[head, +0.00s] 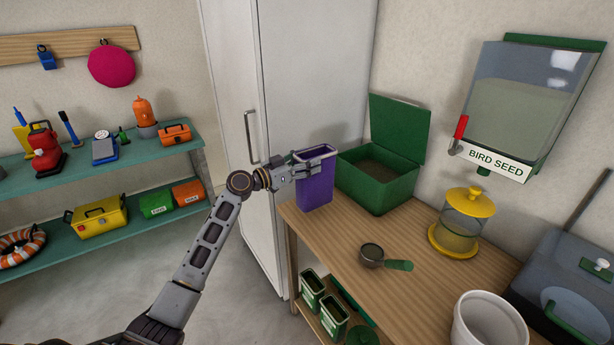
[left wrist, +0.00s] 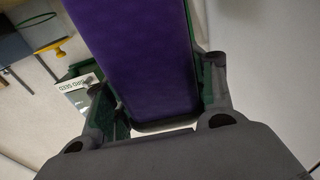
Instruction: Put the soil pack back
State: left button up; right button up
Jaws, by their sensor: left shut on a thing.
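The soil pack appears to be the purple, open-topped container (head: 315,190) at the left end of the wooden table; I cannot read a label on it. My left gripper (head: 308,170) is shut on it near its upper part. In the left wrist view the purple side (left wrist: 135,60) fills the space between the fingers (left wrist: 160,95). The pack looks upright at the table's far left corner; I cannot tell whether its base touches the top. Two similar green-and-white packs (head: 322,305) stand on the shelf under the table. My right gripper is not in view.
On the wooden table (head: 440,290) stand an open green bin (head: 378,180), a scoop (head: 384,258), a yellow-topped feeder (head: 464,222) and a white bucket (head: 488,322). A bird seed dispenser (head: 525,105) hangs on the wall. A white cabinet (head: 300,80) stands behind the pack.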

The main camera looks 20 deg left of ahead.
aim_at(315, 179)
pick_arm(q)
notch_tip(315, 179, down, 5)
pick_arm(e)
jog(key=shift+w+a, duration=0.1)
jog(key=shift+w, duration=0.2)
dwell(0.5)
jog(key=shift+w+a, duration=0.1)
pick_arm(q)
jog(key=shift+f+b, duration=0.1)
jog(key=shift+b, duration=0.25)
jog(key=o, duration=1.6)
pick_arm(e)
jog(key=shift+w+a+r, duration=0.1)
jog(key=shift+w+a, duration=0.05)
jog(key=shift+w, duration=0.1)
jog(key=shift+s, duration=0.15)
